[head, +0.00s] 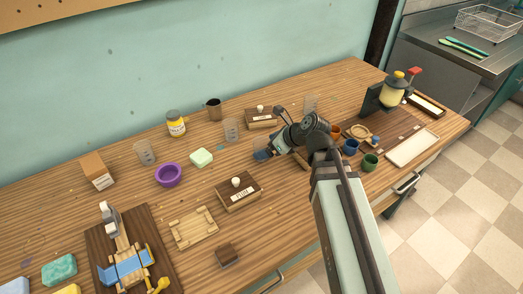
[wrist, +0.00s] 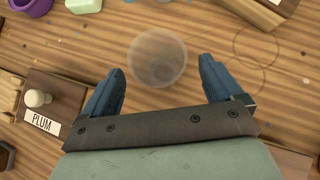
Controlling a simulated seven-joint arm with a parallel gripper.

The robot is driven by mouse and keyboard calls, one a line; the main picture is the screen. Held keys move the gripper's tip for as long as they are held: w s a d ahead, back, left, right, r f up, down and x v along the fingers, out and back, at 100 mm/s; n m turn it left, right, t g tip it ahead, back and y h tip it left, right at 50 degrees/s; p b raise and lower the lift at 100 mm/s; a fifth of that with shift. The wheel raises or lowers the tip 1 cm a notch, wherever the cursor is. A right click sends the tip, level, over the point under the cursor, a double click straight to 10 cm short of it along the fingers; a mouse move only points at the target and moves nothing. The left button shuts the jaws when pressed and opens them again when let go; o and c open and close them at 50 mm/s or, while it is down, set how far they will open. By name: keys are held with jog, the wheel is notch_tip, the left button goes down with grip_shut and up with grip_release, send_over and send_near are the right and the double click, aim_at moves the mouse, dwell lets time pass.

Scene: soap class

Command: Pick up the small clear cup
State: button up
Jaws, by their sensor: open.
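A small clear cup (head: 231,130) stands upright on the wooden table, left of my gripper (head: 262,154) in the head view. In the wrist view a round, see-through cup (wrist: 157,58), seemingly the same one, shows from above. My gripper (wrist: 162,67) is open, with its blue fingertips to either side of this cup in the picture. Nothing is held. I cannot tell how high the fingers are above the table. Two other clear cups stand on the table, one farther left (head: 145,153) and one behind my arm (head: 310,103).
A pale green soap (head: 201,158) and purple bowl (head: 168,175) lie left of the cup. A wooden stamp block (head: 262,119) stands behind it, and the PLUM block (head: 238,194) in front. A jar (head: 176,124) and dark pitcher (head: 213,109) stand near the wall.

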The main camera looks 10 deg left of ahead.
jog(key=shift+x, duration=1.95)
jog(key=shift+c, duration=0.3)
jog(key=c, duration=0.9)
jog(key=shift+r, duration=0.15)
jog(key=shift+c, duration=0.2)
notch_tip(320, 180, up, 10)
